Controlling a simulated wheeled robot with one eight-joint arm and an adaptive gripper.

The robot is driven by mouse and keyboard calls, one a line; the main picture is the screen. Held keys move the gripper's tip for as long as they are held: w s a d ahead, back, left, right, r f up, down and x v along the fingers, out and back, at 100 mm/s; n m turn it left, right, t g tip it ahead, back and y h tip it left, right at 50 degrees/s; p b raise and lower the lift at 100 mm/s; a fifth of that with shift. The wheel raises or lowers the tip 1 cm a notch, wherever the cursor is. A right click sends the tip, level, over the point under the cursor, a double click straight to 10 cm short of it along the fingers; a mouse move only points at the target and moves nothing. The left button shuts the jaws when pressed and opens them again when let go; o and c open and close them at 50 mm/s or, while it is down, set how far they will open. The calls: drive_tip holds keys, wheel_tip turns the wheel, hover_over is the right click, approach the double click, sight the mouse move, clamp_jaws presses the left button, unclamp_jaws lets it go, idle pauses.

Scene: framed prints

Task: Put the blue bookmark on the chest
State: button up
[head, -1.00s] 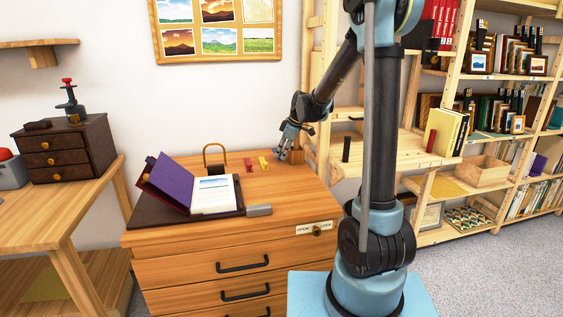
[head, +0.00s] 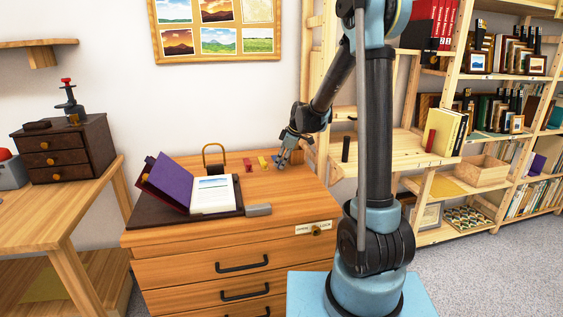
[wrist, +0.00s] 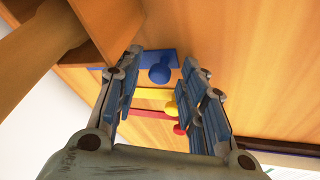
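The blue bookmark (wrist: 170,57) lies on the wooden drawer cabinet's top (head: 290,194), with a round blue knob on it. In the wrist view it shows between and beyond the fingertips. My gripper (wrist: 163,60) is open with nothing held. In the head view my gripper (head: 283,163) points down close over the back right of the cabinet top, and I cannot clearly make out the blue bookmark there. A small dark chest (head: 92,152) with several drawers stands on the left table, with a dark object and a red-topped stand on it.
A yellow bookmark (head: 263,163) and a red bookmark (head: 248,165) lie beside the blue one. An open purple book (head: 168,181) and a brass-coloured arch (head: 214,158) are to the left. Shelves stand at right.

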drive_tip(key=v, duration=1.2)
drive_tip(key=s+d+f+m+h, duration=0.1)
drive_tip(key=s+d+m, duration=0.4)
drive_tip(key=s, duration=0.5)
drive_tip(key=s+d+m+h, duration=0.1)
drive_tip(key=s+d+m, duration=0.2)
drive_tip(key=s+d, duration=0.5)
drive_tip(key=s+d+f+m, duration=0.2)
drive_tip(key=s+f, duration=0.1)
drive_tip(key=s, duration=0.3)
drive_tip(key=s+d+f+m+h, duration=0.1)
drive_tip(key=s+d+f+m, duration=0.1)
drive_tip(key=s, duration=0.4)
drive_tip(key=s+d+f+m+h, duration=0.1)
drive_tip(key=s+d+f+m, duration=0.1)
drive_tip(key=s+f+m, duration=0.2)
drive_tip(key=s+f, duration=0.1)
drive_tip(key=s, duration=0.1)
drive_tip(key=shift+s+d+g, duration=0.25)
drive_tip(key=shift+s+g, duration=0.05)
drive_tip(key=shift+w+f, duration=0.2)
drive_tip(key=shift+w, duration=0.3)
